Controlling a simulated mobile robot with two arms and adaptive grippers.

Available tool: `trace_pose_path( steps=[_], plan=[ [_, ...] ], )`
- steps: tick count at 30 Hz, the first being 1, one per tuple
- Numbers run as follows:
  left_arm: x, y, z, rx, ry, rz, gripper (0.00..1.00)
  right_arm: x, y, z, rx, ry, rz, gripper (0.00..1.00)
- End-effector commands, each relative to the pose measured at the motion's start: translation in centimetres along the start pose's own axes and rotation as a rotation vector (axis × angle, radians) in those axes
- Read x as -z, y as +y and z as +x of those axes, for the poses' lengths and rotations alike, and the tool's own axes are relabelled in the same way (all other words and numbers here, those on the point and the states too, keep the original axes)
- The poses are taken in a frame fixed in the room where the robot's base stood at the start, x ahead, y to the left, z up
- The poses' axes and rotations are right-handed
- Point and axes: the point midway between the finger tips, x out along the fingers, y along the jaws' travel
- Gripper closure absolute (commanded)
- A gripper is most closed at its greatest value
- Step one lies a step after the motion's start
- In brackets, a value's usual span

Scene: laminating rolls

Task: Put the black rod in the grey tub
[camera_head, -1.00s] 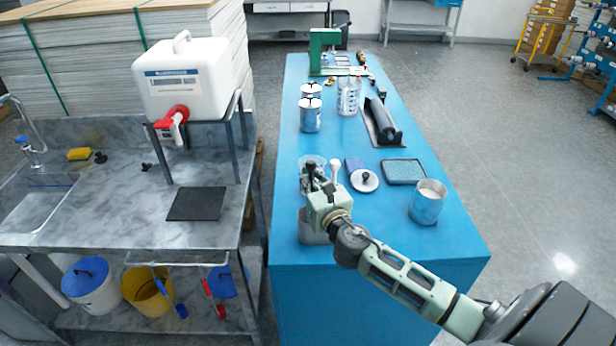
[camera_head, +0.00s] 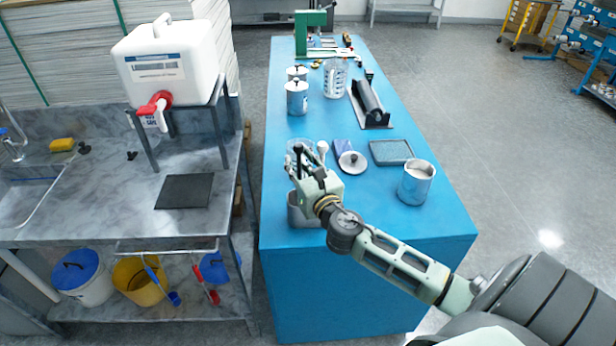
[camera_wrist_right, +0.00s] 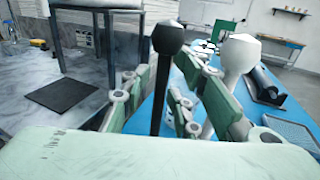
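The black rod (camera_head: 298,152) stands upright with a knob on top, in or at a clear beaker (camera_head: 291,163) on the blue table. In the right wrist view the black rod (camera_wrist_right: 157,85) passes between my right gripper's fingers. My right gripper (camera_head: 308,171) is at the rod, its fingers spread apart; contact with the rod cannot be made out. In the wrist view the gripper (camera_wrist_right: 165,85) also looks open. The grey tub (camera_head: 303,212) sits at the near left of the table, just below my gripper and partly hidden by it. My left gripper is out of view.
A white rod (camera_head: 322,150) stands right beside the black one. Tins (camera_head: 297,98), a bottle (camera_head: 335,78) and a roller (camera_head: 368,100) stand further back. The front right tabletop is clear.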

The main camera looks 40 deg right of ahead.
Motion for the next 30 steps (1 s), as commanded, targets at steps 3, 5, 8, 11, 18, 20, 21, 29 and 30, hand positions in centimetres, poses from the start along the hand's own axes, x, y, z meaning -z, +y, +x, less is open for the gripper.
trace_pose_path(
  steps=[3, 5, 8, 11, 18, 20, 21, 29, 30],
  plan=[
    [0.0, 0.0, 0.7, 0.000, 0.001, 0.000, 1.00, 0.4, 0.0, -2.6, -0.003, 0.003, -0.002, 0.74],
    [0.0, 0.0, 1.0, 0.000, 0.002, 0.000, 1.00, 0.4, 0.0, -4.0, -0.003, 0.002, -0.001, 0.74],
    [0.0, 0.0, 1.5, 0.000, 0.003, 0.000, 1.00, 0.4, 0.0, -6.1, -0.003, 0.002, -0.001, 0.74],
    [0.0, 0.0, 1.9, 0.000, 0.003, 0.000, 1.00, 0.3, 0.0, -7.8, -0.003, 0.002, 0.000, 0.74],
    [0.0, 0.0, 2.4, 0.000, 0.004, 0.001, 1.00, 0.1, 0.0, -10.3, -0.001, 0.000, 0.000, 0.74],
    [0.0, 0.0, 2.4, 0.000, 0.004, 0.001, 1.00, 0.1, 0.0, -10.5, -0.001, 0.000, 0.000, 0.74],
    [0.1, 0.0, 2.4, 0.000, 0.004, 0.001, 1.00, 0.0, 0.0, -10.6, -0.001, 0.000, 0.000, 0.74],
    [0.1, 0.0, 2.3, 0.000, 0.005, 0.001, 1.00, 0.0, 0.0, -10.6, -0.001, -0.001, 0.000, 0.74],
    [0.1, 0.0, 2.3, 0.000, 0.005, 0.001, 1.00, 0.0, 0.0, -10.6, -0.001, -0.001, 0.000, 0.74]
  ],
)
